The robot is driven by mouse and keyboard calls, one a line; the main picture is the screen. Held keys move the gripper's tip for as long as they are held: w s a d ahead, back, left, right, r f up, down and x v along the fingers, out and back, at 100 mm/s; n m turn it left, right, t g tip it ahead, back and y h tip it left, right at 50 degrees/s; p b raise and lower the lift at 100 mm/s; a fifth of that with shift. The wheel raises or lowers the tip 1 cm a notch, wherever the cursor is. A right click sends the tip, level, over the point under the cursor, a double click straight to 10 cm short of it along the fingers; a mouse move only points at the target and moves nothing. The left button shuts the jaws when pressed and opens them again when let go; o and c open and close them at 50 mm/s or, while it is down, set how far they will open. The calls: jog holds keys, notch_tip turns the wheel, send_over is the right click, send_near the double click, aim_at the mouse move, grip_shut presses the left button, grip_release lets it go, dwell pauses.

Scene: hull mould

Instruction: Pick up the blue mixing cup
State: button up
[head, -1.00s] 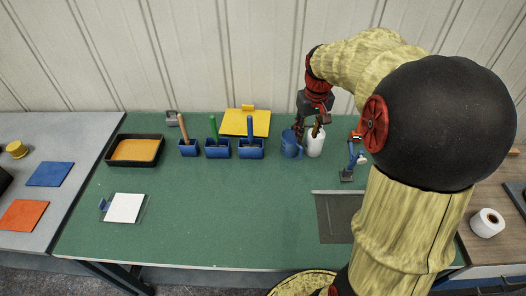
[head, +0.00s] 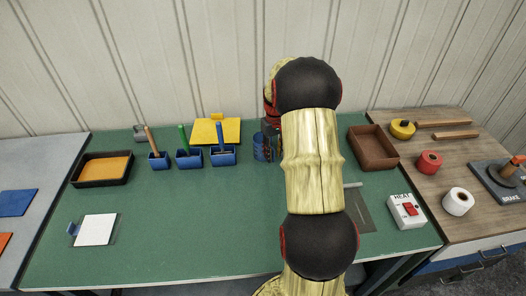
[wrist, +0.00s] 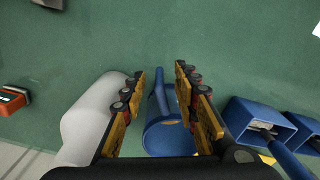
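The blue mixing cup (head: 263,148) stands upright towards the back of the green table, partly hidden by my arm in the head view. In the wrist view the blue mixing cup (wrist: 165,137) lies between the two fingers of my gripper (wrist: 160,78), with its handle pointing up the picture. My gripper (head: 271,133) is mostly hidden behind my arm in the head view.
A white container (wrist: 92,118) stands close beside the left finger. Blue tool holders (head: 222,157) stand to the cup's left, and one (wrist: 255,125) is near the right finger. A yellow board (head: 215,132) is behind them. A brown tray (head: 373,147) is at right. The front middle is clear.

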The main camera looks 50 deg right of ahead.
aim_at(273, 159)
notch_tip(273, 159, down, 4)
jog(key=shift+f+b, duration=0.1)
jog(key=shift+b, duration=0.55)
jog(key=shift+c, duration=1.4)
grip_shut()
